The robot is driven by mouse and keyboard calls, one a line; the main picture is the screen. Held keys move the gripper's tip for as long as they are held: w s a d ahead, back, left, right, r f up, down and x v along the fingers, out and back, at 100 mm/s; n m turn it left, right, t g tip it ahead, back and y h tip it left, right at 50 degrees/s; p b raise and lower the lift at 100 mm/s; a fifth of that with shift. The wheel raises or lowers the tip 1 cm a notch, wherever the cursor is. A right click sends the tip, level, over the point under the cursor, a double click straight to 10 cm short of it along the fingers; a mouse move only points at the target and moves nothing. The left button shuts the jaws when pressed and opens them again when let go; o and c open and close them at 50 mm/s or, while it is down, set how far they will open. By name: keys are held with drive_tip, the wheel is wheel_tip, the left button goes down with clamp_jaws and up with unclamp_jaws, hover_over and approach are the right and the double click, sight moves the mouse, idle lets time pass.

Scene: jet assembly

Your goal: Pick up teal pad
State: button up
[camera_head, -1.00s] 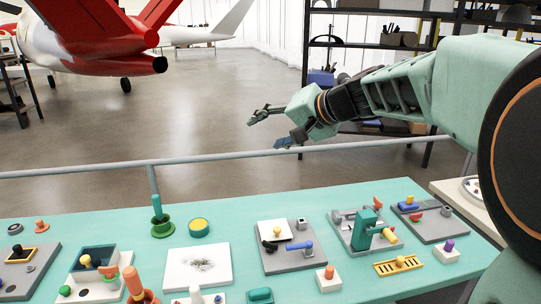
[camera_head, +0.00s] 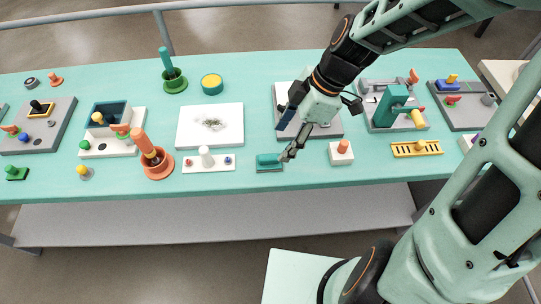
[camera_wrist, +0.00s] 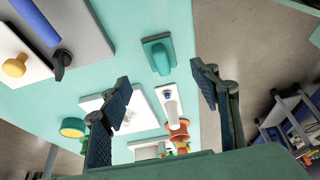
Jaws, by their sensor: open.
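The teal pad (camera_head: 268,161) is a small teal block with a rounded top on a thin grey base, near the front edge of the teal table. In the wrist view the pad (camera_wrist: 158,57) shows upper middle, in the gap between the fingers and beyond their tips. My gripper (camera_head: 285,140) is open and empty, just above and right of the pad in the head view. In the wrist view my gripper (camera_wrist: 158,76) has its two dark fingers spread wide.
A white block with an orange peg (camera_head: 341,152) stands right of the pad. A white board with a white peg (camera_head: 208,161) stands left. A white sheet (camera_head: 209,124) and a grey board (camera_head: 337,126) lie behind. Bare table surrounds the pad.

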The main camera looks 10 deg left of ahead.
sight(269, 156)
drive_tip(key=x, duration=0.5)
drive_tip(key=b+x, duration=0.1)
drive_tip(key=x, duration=0.2)
drive_tip(key=shift+s+a+f, duration=0.15)
drive_tip(key=shift+s+a, duration=0.1)
drive_tip(key=shift+a, duration=0.15)
drive_tip(key=shift+c, duration=0.4)
drive_tip(key=c, duration=1.2)
